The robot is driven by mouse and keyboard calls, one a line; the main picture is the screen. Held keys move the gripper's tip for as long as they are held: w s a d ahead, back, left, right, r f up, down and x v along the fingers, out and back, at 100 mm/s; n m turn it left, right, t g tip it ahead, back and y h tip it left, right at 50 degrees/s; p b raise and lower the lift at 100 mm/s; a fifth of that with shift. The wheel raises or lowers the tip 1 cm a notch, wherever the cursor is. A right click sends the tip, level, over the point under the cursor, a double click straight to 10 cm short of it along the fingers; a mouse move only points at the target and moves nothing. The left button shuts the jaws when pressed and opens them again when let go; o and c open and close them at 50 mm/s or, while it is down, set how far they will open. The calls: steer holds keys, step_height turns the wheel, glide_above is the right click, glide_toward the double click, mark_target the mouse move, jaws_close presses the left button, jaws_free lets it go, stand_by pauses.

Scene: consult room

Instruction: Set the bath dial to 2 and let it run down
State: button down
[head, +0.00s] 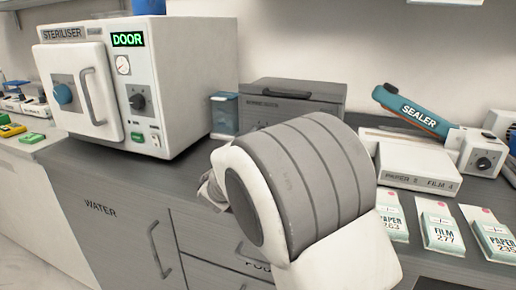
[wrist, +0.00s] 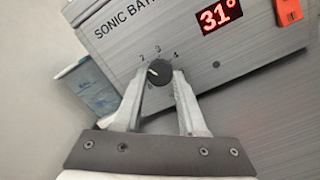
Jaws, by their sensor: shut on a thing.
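The sonic bath (wrist: 245,55) fills the upper part of the wrist view as a grey metal panel, with a red display (wrist: 220,14) reading 31°. Its dial (wrist: 160,72) is a small black round knob with a white mark pointing to the left, near or just below the 2. The numbers 2, 3 and 4 show around it; the left side of the scale is partly hidden by a finger. My gripper (wrist: 160,80) is shut on the dial, one finger on each side. In the head view my arm hides the gripper and the dial.
In the head view a grey lidded box (head: 290,102) stands behind my arm beside a blue clear container (head: 224,115). A white steriliser (head: 180,80) stands at left. A sealer (head: 420,110) and labelled pouches (head: 442,232) lie at right. An orange part (wrist: 289,11) sits on the bath panel.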

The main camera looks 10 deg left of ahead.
steer(key=shift+m+b, duration=0.4)
steer(key=shift+m, duration=0.1)
steer(key=shift+c, duration=2.4)
jaws_free()
steer(key=s+a+p, duration=0.1)
steer(key=s, duration=0.4)
steer(key=s+f+p, duration=0.1)
steer(key=s, duration=0.5)
steer(key=s+a+p, duration=0.1)
steer(key=s, duration=0.5)
steer(key=shift+s+a+f, duration=0.1)
steer(key=shift+a+f, duration=0.2)
steer(key=shift+f, duration=0.05)
